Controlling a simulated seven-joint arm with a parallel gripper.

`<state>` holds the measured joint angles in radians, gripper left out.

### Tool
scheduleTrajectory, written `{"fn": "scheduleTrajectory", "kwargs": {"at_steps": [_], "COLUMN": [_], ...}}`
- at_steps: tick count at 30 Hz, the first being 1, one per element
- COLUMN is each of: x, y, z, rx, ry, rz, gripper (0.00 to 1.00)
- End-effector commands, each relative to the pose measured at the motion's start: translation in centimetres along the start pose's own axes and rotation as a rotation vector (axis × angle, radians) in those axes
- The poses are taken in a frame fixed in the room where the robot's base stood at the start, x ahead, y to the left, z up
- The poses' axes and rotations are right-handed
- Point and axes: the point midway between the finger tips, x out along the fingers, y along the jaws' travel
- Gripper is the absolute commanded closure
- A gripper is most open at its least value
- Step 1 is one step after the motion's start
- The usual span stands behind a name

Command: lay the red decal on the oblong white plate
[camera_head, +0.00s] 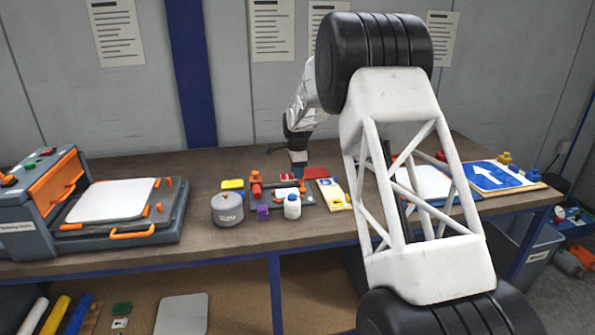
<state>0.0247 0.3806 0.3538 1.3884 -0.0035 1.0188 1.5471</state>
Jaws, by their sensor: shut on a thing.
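My gripper (299,169) is small and far off at the back middle of the bench, pointing down. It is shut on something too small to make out. A dark red flat piece (316,173), which looks like the red decal, is just right of the fingertips; I cannot tell whether it is held or lies on the bench. A white plate (428,183) shows at the right, partly hidden behind my white truss link. Another white plate (112,199), with rounded corners, lies on the orange and grey press at the left. I cannot tell which is the oblong one.
A grey tin (227,208), a white bottle (292,206), a yellow block (232,185) and an orange-red tool (256,186) crowd the middle of the bench (190,235). A blue arrow sign (494,175) lies at the right. Bare bench lies between press and tin.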

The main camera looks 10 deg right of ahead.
Motion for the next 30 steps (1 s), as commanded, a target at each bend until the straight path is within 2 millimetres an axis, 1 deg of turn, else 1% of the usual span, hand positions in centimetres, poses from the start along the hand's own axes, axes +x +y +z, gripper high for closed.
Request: {"fn": "scheduleTrajectory", "kwargs": {"at_steps": [8, 21, 30], "x": [1.5, 4.5, 5.6], "y": [0.0, 0.0, 0.0], "z": [0.0, 0.0, 0.0], "rx": [0.000, 0.000, 0.000], "ry": [0.000, 0.000, 0.000], "rz": [0.000, 0.001, 0.000], "gripper": [0.87, 0.87, 0.87]}}
